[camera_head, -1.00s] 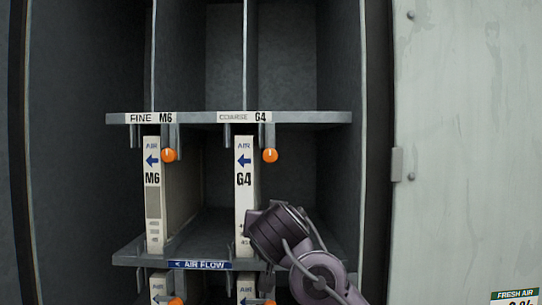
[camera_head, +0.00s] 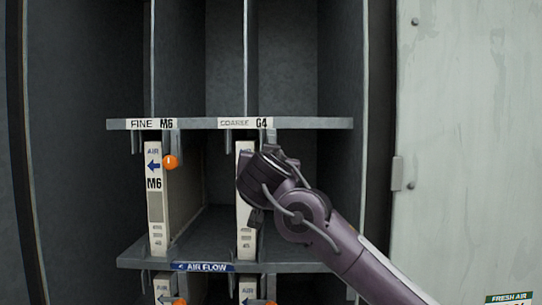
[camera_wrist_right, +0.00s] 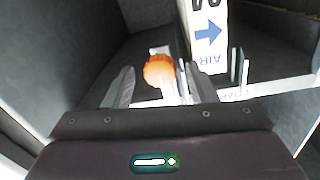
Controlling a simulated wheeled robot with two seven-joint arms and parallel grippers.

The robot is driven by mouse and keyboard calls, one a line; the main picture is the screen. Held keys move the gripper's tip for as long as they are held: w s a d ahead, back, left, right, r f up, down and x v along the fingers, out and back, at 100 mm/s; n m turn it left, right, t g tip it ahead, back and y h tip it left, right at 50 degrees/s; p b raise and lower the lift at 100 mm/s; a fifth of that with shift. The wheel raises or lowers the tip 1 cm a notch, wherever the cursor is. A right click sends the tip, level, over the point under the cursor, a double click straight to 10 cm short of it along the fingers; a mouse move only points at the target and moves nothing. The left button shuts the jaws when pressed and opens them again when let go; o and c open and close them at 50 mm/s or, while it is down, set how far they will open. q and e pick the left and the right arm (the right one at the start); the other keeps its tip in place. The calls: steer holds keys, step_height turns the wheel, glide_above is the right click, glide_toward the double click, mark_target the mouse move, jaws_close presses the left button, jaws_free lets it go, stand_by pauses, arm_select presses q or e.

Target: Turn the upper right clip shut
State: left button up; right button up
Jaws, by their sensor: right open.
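The upper right clip has an orange knob (camera_wrist_right: 160,69), seen in the right wrist view beside the white G4 filter (camera_head: 245,215). In the head view this clip is hidden behind my right gripper (camera_head: 268,165). The gripper is just under the upper shelf, in front of the G4 filter's right side. In the right wrist view my right gripper (camera_wrist_right: 157,86) is open, with the knob between its fingers in the picture. I cannot tell whether a finger touches it. My left gripper is not in view.
The upper left clip's orange knob (camera_head: 171,162) hangs beside the M6 filter (camera_head: 155,205). The upper shelf (camera_head: 310,123) is just above my gripper, and the lower shelf (camera_head: 300,262) is below. A grey door panel (camera_head: 460,130) stands at right. The upper compartments are empty.

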steer(key=shift+w, duration=0.1)
steer(key=c, duration=1)
steer(key=shift+o, duration=0.2)
steer(key=shift+f, duration=0.1)
steer(key=shift+f+n+y+b, duration=0.1)
steer(key=shift+n+y+b, duration=0.2)
steer(key=shift+n+b, duration=5.75)
steer(key=n+p, duration=0.5)
steer(key=n, duration=0.1)
steer(key=shift+p, duration=0.3)
